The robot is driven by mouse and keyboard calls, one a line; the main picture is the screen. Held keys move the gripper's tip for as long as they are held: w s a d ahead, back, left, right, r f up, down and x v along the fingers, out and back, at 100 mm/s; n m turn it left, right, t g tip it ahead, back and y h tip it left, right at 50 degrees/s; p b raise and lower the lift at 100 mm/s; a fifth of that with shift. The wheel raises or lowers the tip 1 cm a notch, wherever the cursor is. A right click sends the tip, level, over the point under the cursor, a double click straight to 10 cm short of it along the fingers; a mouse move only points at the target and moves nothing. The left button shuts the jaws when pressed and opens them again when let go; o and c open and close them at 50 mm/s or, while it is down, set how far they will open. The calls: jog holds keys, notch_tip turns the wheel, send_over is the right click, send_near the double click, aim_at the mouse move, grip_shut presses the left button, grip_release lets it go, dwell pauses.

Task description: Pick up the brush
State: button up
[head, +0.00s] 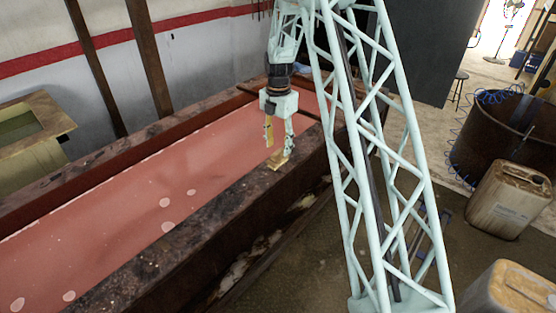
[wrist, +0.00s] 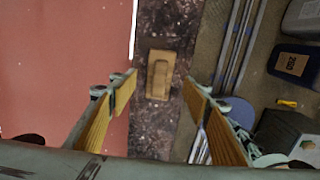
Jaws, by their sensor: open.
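The brush (wrist: 160,74) is a tan block with a raised handle, lying on the rusty rim (wrist: 158,125) of the vat. It also shows in the head view (head: 279,161), just below my fingertips. My gripper (head: 278,149) is open and empty and points down over the rim. In the wrist view its two yellow-padded fingers (wrist: 160,84) stand apart, one to each side of the brush, with gaps on both sides. I cannot tell the exact height left between fingertips and brush.
The long vat holds pinkish-red liquid (head: 130,200) left of the rim. On the floor to the right are a dirty canister (head: 508,200), a round dark tub (head: 500,135) and a stool (head: 460,84). Metal bars (wrist: 240,45) run beside the vat.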

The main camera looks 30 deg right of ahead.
aim_at(278, 151)
jog(key=shift+a+f, duration=0.1)
jog(key=shift+f, duration=2.45)
jog(key=c, duration=1)
jog(key=shift+c, duration=0.2)
jog(key=shift+r, duration=0.15)
jog(key=shift+r, duration=1.55)
jog(key=s+a+r+b, duration=0.1)
jog(key=s+a, duration=0.3)
jog(key=s, duration=1.1)
jog(key=shift+s+a+r, duration=0.2)
jog(key=shift+r, duration=0.05)
